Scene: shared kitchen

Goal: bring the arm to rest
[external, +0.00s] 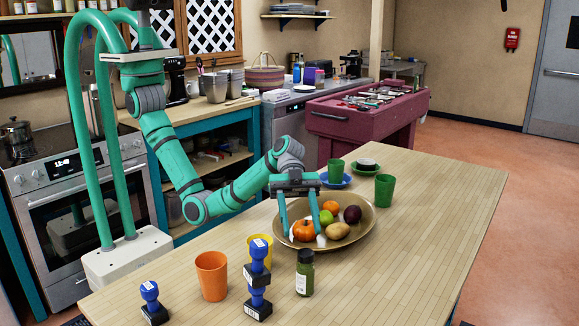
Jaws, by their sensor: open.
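My gripper (301,233) is open, with its two fingers pointing down over the left part of a brass-coloured bowl (362,240) on the wooden table. An orange pumpkin-like item (303,231) shows between and behind the fingers. I cannot tell whether the fingers touch it. The bowl also holds a green fruit (326,217), an orange fruit (330,206), a dark purple item (352,214) and a tan potato-like item (337,230). A small white item (321,240) lies near the right fingertip. My green arm is bent, reaching from the left over the table.
Near the front stand an orange cup (211,276), a yellow cup (262,240), blue-handled stamps (258,280) and a dark green bottle (305,273). The table's right side (440,210) is clear.

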